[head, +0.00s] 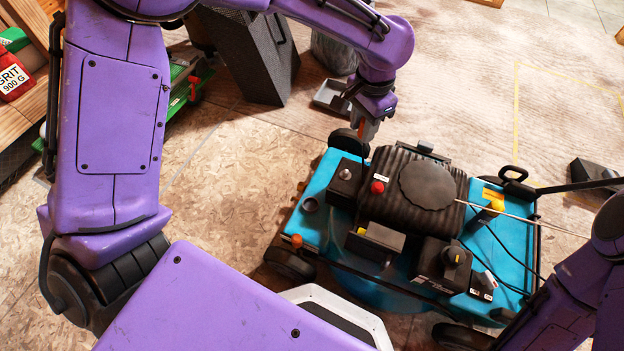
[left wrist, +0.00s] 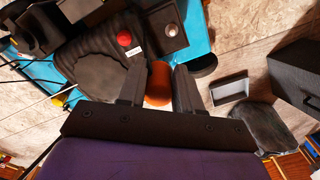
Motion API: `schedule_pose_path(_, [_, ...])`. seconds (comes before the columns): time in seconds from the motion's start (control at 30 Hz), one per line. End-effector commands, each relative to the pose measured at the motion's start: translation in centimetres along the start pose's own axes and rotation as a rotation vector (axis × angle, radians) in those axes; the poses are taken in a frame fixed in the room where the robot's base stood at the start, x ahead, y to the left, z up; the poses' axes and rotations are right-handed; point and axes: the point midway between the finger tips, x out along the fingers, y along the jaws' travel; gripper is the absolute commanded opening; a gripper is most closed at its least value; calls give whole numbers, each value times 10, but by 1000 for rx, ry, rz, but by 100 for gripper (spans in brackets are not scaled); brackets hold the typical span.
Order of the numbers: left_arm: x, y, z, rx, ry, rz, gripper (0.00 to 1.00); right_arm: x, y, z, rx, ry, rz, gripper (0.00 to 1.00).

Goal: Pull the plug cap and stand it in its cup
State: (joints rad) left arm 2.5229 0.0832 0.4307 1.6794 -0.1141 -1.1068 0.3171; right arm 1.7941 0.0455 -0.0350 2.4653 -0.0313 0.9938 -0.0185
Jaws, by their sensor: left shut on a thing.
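My left gripper (head: 366,128) is shut on an orange cap, which looks like the plug cap. The cap (left wrist: 158,84) shows between the two dark fingers in the left wrist view. In the head view it is mostly hidden by the fingers, above the far edge of the blue mower (head: 321,186). A black block with a bare silver stud (head: 345,174) stands on the mower's left part; it also shows in the left wrist view (left wrist: 171,29). A small dark round cup (head: 310,204) sits on the deck left of the block. My right gripper is out of view.
A red knob (head: 377,187) and the black ribbed engine cover (head: 427,186) are close to my left gripper. A shallow grey tray (head: 331,97) lies on the floor behind the mower, beside a tall dark box (head: 254,58). The floor left of the mower is clear.

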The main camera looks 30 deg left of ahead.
Motion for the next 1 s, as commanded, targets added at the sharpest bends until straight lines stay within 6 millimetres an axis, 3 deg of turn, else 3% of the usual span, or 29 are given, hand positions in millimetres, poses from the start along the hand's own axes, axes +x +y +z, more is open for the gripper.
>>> schedule_pose_path(0.03, [45, -9, 7, 123, -6, 3, 0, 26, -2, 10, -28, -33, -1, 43])
schedule_pose_path(0.2, [154, -40, 36, 682, -8, 0, 0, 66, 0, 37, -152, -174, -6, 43])
schedule_pose_path(0.3, [212, -52, 56, 1014, -6, 6, 0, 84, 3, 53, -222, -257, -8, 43])
schedule_pose_path(0.4, [257, -59, 74, 1289, 2, 14, 0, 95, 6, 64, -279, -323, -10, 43])
schedule_pose_path(0.5, [283, -62, 87, 1477, 12, 19, 0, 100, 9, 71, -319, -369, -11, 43])
schedule_pose_path(0.6, [294, -62, 93, 1577, 18, 21, 0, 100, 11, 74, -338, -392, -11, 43])
schedule_pose_path(1.0, [293, -63, 94, 1609, 18, 21, 0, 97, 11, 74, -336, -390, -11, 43])
